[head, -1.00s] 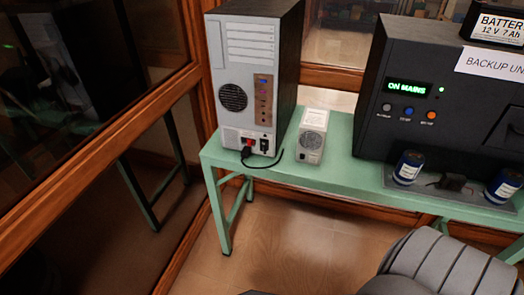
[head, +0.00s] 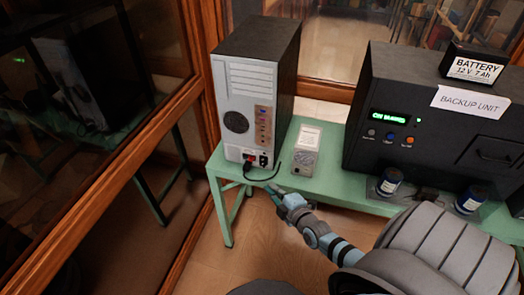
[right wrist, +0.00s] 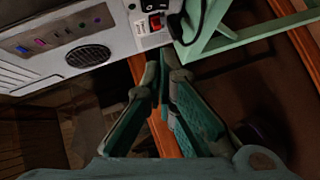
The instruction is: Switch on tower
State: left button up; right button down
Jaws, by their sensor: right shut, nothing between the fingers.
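The tower (head: 234,95) is a computer case with a black side and a grey back panel, standing on the left end of the green bench. Low on its back are a small red part (head: 249,159) and a black part (head: 263,160), with a black cable below them. In the right wrist view the red part (right wrist: 156,22) and the black part (right wrist: 175,5) show near the panel's edge. I cannot tell the switch's position. My right gripper (head: 273,189) is shut and empty, in front of and below the panel; its fingers (right wrist: 164,66) appear apart from it. My left gripper is not in view.
A small grey box (head: 305,157) stands right of the tower. The black backup unit (head: 432,125) with a green lit display carries a battery (head: 474,65). Blue cans (head: 389,182) stand before it on the green bench (head: 283,181). A wood-framed glass wall (head: 130,180) is at left.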

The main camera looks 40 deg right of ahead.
jog(key=shift+w+f, duration=0.1)
jog(key=shift+f, duration=0.1)
jog(key=b, duration=0.7)
send_near(263, 161)
jog(key=w+a+f, duration=0.2)
jog(key=w+a, duration=0.2)
jog(key=a, duration=0.1)
jog(key=w+d+b, duration=0.1)
jog(key=d+b, duration=0.1)
jog(key=b, duration=0.1)
jog(key=w+d+b, duration=0.1)
jog(key=shift+w+d+f, duration=0.3)
jog(key=shift+w+d, duration=0.05)
jog(key=shift+r, duration=0.1)
